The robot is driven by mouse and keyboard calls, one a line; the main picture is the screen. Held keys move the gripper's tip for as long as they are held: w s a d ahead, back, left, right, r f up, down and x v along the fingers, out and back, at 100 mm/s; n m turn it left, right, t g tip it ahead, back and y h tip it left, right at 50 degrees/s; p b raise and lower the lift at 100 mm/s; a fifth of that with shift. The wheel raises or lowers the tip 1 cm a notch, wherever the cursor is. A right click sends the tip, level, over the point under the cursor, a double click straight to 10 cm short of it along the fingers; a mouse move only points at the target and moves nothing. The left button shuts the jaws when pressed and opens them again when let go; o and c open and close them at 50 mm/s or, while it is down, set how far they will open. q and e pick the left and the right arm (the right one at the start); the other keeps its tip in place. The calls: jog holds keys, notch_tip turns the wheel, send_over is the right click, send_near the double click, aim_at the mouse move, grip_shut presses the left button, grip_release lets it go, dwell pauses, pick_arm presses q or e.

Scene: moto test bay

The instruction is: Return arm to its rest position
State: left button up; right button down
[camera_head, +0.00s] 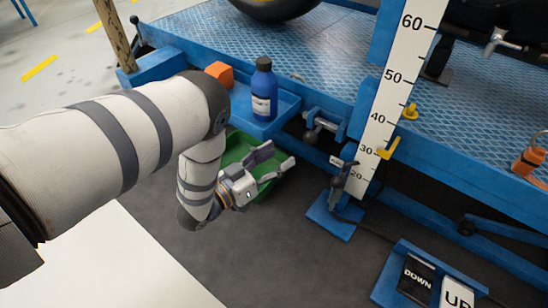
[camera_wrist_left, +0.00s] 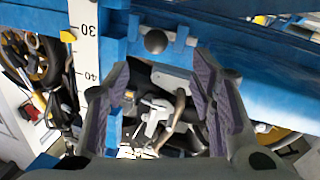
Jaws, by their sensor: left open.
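My left arm (camera_head: 125,130) comes in from the left, wrapped in a pale sleeve with dark bands, and bends down at the elbow. My left gripper (camera_head: 281,157) is open and empty, in front of the blue lift and over a green bin. Its two fingers, with purplish pads, also frame the left wrist view (camera_wrist_left: 163,78). Between them show blue lift framing and some metal parts behind, with nothing held. My right gripper is in neither view.
A blue tray (camera_head: 285,103) beside the forearm holds a blue bottle (camera_head: 264,92) and an orange block (camera_head: 219,73). The green bin (camera_head: 240,147) is under it. A white height scale (camera_head: 393,95) stands right. A DOWN/UP pedal (camera_head: 417,277) is lower right. Open floor lies in front.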

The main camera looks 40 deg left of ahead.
pick_arm(q)
jog(key=shift+s+a, duration=0.1)
jog(key=shift+s, duration=0.25)
